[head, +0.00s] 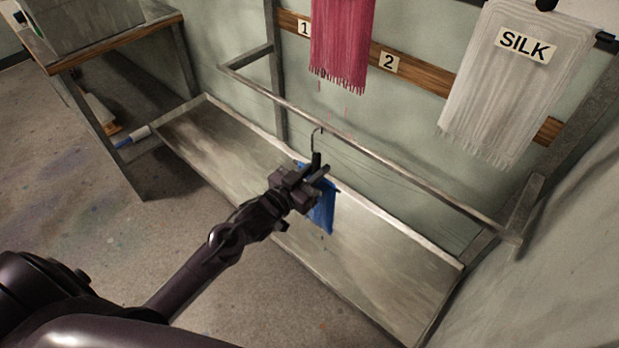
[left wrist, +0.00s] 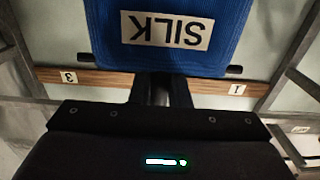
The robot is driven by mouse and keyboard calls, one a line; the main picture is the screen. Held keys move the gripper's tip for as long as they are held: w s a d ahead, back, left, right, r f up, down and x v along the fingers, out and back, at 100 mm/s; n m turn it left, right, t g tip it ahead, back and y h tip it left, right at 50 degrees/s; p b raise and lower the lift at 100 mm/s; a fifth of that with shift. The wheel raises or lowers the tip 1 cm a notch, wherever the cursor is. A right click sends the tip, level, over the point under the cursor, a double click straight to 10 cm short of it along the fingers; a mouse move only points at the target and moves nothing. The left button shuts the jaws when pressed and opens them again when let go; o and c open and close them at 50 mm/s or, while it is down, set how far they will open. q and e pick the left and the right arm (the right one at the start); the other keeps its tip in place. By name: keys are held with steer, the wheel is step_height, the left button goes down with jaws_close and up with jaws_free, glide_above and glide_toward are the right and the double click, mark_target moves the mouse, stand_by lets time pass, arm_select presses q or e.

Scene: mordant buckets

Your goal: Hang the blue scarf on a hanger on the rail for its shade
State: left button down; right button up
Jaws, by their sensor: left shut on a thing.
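The blue scarf (head: 322,208) hangs below and behind my left gripper (head: 318,170) in the head view, partly hidden by it. In the left wrist view the blue scarf (left wrist: 205,50) fills the top middle and bears an upside-down SILK label. My left gripper is shut on the scarf's hanger, whose thin hook (head: 316,138) rises above the fingers. The hook's top overlaps the metal rail (head: 380,160) in the head view; I cannot tell whether it touches the rail. My right gripper is not in view.
A wooden board (head: 420,77) on the wall carries number plates 1 and 2. A pink scarf (head: 341,45) and a pale scarf labelled SILK (head: 505,95) hang above the rail. A metal tray (head: 375,265) lies below it. A bench (head: 110,45) stands at the left.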

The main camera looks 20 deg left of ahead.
arm_select(q)
steer(key=w+b, duration=0.1)
steer(key=w+d+f+b, duration=0.1)
steer(key=w, duration=0.1)
steer(key=w+f+b, duration=0.1)
steer(key=b, duration=0.1)
steer(key=shift+w+d, duration=0.3)
steer(key=shift+d, duration=0.05)
steer(key=c, duration=1.3)
jaws_free()
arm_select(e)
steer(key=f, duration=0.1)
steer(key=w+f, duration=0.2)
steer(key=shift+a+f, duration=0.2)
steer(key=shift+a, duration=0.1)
arm_select(q)
steer(key=shift+s+f, duration=0.1)
steer(key=shift+s, duration=0.05)
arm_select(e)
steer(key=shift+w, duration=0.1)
